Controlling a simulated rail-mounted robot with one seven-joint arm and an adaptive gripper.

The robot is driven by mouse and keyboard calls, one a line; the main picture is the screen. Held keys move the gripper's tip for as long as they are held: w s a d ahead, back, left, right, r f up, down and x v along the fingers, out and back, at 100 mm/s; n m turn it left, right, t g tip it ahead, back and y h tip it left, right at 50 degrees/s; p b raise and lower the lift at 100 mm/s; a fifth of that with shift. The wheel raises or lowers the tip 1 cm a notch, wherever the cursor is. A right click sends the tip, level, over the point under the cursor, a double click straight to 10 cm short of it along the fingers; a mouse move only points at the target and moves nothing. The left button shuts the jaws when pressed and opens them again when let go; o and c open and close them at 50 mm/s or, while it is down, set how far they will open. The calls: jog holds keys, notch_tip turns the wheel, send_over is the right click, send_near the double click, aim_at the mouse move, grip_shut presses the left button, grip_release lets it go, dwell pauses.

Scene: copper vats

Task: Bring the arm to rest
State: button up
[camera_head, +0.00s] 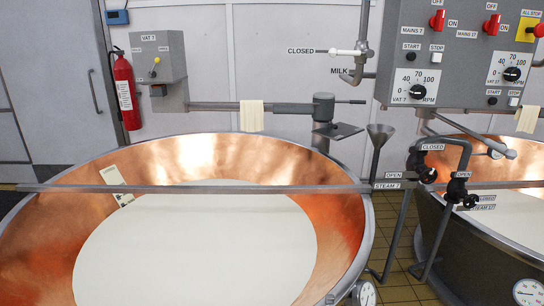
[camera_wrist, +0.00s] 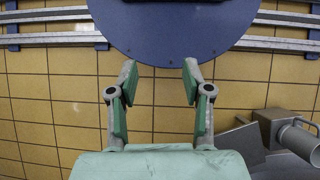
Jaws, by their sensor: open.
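My gripper (camera_wrist: 158,80) shows only in the wrist view. Its two grey and green fingers are spread apart with nothing between them. Beyond the fingertips is a round dark blue plate (camera_wrist: 165,50) at the top of that view. Tan floor tiles lie below the fingers. My arm and gripper do not show in the head view.
A copper vat (camera_head: 340,240) of white liquid fills the head view's front, with a bar across it. A second vat (camera_head: 455,250) stands right. A control panel (camera_head: 465,50), a grey switch box (camera_head: 150,60) and a fire extinguisher (camera_head: 126,92) are on the wall. Rails (camera_wrist: 50,40) cross the wrist view.

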notch_tip(320, 180, up, 16)
jog(key=s+a+p, duration=0.1)
jog(key=p, duration=1.5)
jog(key=shift+s+a+m+y, duration=0.2)
jog(key=shift+a+m+y, duration=0.1)
jog(key=shift+f, duration=0.2)
notch_tip(320, 180, down, 4)
jog(key=b, duration=0.4)
